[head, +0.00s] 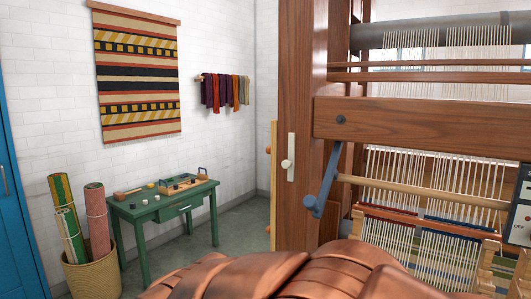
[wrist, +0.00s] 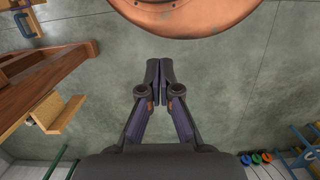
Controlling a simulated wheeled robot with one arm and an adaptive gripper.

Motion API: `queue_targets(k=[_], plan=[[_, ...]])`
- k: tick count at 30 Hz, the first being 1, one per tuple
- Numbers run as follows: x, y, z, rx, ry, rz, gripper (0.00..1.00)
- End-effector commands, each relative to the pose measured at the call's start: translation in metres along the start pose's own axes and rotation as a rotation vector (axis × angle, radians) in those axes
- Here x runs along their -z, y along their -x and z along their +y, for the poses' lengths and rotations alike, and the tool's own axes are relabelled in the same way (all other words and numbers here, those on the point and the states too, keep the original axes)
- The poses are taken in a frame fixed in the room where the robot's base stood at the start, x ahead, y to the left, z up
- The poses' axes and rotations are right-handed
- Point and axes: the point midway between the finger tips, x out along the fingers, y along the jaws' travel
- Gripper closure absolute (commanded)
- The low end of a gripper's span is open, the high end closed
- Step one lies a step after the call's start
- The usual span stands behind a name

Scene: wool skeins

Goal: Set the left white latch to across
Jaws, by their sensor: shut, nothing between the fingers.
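A white latch (head: 290,158) is mounted on the front face of the loom's thick wooden post in the head view. Its long white plate stands upright, with a small rounded pale knob a little below the middle. I cannot tell its setting for sure. No second white latch shows. My gripper (wrist: 158,72) is in the wrist view, its two dark fingers together and empty. It hangs above the bare grey floor, and the latch is not in that view. My gripper is not seen in the head view.
A blue-grey lever (head: 321,193) juts from the loom just right of the post. A wooden beam (head: 430,127) runs right from the post. A green table (head: 165,208) and a basket of rolls (head: 93,276) stand left. Clear floor (head: 236,232) lies between table and loom.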

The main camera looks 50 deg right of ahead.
Motion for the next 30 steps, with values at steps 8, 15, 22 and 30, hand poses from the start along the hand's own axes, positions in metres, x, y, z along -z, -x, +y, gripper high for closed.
queue_targets(k=[8, 15, 22, 30], plan=[[0.041, 0.027, 0.054, -0.121, -0.075, 0.042, 1.00], [0.102, 0.094, 0.171, -0.410, -0.199, 0.085, 1.00], [0.143, 0.171, 0.276, -0.711, -0.280, 0.078, 1.00], [0.186, 0.262, 0.375, -1.056, -0.317, 0.030, 1.00]])
